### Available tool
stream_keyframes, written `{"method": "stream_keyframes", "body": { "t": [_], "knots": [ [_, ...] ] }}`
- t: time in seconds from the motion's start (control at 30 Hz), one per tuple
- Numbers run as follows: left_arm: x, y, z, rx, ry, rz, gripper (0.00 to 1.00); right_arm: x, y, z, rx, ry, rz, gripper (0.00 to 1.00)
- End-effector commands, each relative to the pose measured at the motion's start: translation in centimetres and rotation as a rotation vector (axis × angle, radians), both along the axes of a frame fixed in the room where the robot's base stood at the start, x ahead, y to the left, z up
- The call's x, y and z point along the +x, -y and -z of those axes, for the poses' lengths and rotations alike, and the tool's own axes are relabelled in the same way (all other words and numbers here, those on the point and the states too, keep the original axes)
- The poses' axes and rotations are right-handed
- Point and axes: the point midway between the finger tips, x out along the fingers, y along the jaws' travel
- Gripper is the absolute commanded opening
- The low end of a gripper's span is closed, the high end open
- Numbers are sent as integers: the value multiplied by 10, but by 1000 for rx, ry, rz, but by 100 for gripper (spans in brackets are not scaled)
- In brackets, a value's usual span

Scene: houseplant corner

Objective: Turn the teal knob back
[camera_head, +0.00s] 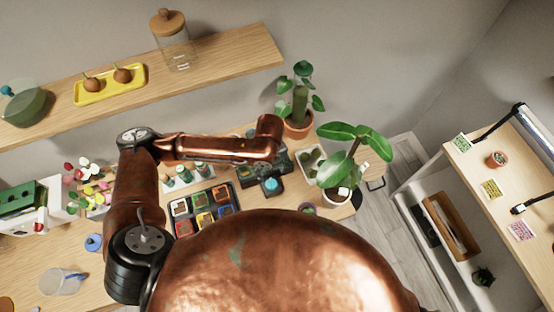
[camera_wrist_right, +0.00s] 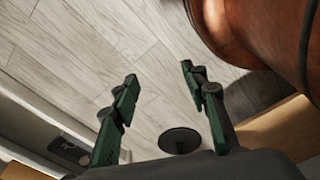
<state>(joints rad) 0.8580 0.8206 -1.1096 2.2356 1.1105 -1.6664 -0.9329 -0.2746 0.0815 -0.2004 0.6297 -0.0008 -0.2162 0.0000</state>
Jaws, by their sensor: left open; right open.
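The teal knob (camera_head: 272,184) shows as a small bright round top on a dark unit on the table, below the end of my left arm. My left gripper (camera_head: 267,172) is dark green, points down at the knob and is open. Its fingers blend into the dark unit, so I cannot tell whether they touch the knob or stand around it. My right gripper (camera_wrist_right: 158,78) is open and empty in the right wrist view, with only floor between its fingers. The knob is not in that view.
A black tray of colored cells (camera_head: 203,209) lies left of the knob. Potted plants (camera_head: 298,123) and a white-potted plant (camera_head: 337,193) stand close on the right. A wooden shelf (camera_head: 215,57) runs behind. Below the right gripper is grey plank floor (camera_wrist_right: 150,50).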

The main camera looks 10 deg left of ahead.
Motion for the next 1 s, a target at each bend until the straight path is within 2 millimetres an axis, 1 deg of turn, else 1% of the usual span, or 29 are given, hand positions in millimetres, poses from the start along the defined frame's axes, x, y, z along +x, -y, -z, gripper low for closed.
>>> {"method": "stream_keyframes", "body": {
  "t": [0.03, 0.1, 0.2, 0.27, 0.37, 0.43, 0.6, 0.67, 0.7, 0.77, 0.9, 0.97, 1.0],
  "knots": [
    [-4, 0, 2, 0, 0, 1, 52, -13, 1, 1, -1, -17, 3, 41],
    [-9, 0, 6, -1, 2, 1, 52, -24, 1, 1, -2, -32, 6, 41],
    [-14, 0, 17, -3, 5, 1, 52, -35, 1, 1, -2, -45, 9, 41],
    [-15, -1, 27, -2, 6, -1, 52, -37, 1, 1, -2, -47, 10, 41],
    [-11, 0, 44, -2, 3, -1, 52, -36, 1, 1, -2, -46, 10, 41],
    [-5, -1, 57, 1, -2, -2, 52, -35, 1, 1, -2, -44, 10, 41],
    [8, 0, 78, 0, -12, 0, 52, -53, 1, 0, -2, -62, 15, 41],
    [9, 0, 81, 0, -12, 1, 52, -59, 1, 0, -2, -68, 16, 41],
    [9, 0, 82, -1, -11, 1, 52, -58, 1, 0, -3, -68, 17, 41],
    [8, 0, 83, -1, -11, 1, 52, -49, 1, 0, -2, -59, 13, 41],
    [6, 0, 81, 0, -9, 1, 52, -14, -1, -1, 0, -17, 5, 41],
    [6, 0, 82, 1, -10, 1, 51, -2, -2, -1, 2, -3, 2, 41],
    [6, 0, 82, 0, -11, 1, 48, 1, -3, -1, 3, 1, 2, 41]
  ]
}}
